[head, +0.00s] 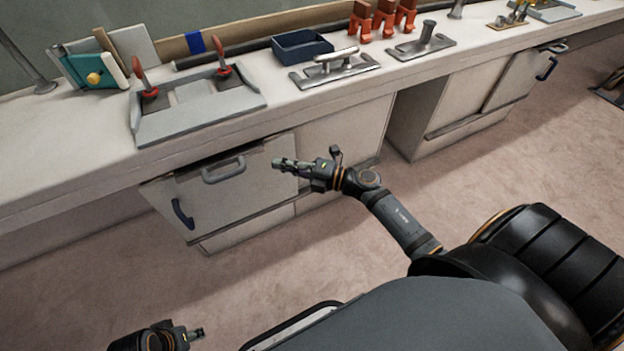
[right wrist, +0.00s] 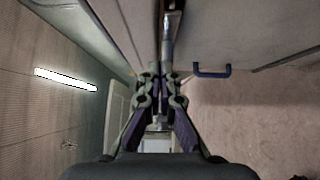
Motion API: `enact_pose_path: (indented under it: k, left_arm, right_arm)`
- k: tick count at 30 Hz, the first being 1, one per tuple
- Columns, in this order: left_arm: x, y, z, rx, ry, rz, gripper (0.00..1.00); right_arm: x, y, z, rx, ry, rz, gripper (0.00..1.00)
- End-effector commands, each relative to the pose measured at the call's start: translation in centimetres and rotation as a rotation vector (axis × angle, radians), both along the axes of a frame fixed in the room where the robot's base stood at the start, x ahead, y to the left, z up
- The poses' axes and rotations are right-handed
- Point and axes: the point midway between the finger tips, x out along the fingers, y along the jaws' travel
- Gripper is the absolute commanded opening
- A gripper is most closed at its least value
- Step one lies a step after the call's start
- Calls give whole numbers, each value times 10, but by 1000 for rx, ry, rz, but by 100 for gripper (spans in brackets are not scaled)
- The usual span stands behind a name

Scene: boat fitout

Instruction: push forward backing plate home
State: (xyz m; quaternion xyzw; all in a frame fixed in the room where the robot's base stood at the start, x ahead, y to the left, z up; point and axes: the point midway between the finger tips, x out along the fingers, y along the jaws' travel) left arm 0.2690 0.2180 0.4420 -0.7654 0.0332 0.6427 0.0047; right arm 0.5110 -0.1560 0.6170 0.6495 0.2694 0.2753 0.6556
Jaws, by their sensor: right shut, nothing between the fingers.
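I cannot tell for sure which part is the forward backing plate. A grey fixture (head: 215,112) with two red-handled clamps lies on the left of the bench, with lighter flat pieces between the clamps. A metal plate with a cleat (head: 335,70) and a metal plate with a post (head: 422,46) lie further right. My right gripper (head: 277,163) is shut and empty, in front of the cabinet fronts below the bench edge. It also shows in the right wrist view (right wrist: 160,76). My left gripper (head: 199,333) is low at the bottom left, away from the bench; its jaws are too small to read.
A dark blue tray (head: 301,47) and several orange-red clamps (head: 384,18) stand at the back of the bench. A cabinet front with a grey handle (head: 223,169) and a dark blue handle (head: 183,213) is behind my right gripper. The floor (head: 110,285) in front is clear.

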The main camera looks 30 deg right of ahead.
Motion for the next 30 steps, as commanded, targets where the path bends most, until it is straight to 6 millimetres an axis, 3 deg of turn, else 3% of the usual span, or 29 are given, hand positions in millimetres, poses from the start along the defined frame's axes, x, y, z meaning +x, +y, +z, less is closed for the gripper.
enact_pose_path:
  k: [6,12,26,30]
  left_arm:
    - [8,2,11,7,0,1,40]
    - [4,4,20,18,33,4,40]
    - [6,6,22,26,42,5,40]
    - [3,6,20,26,48,4,40]
  right_arm:
    - [-34,-33,-1,-6,5,4,0]
    - [-54,-52,-1,-3,4,3,0]
    - [-58,-58,-1,1,2,1,0]
    - [-45,-65,1,59,42,-114,0]
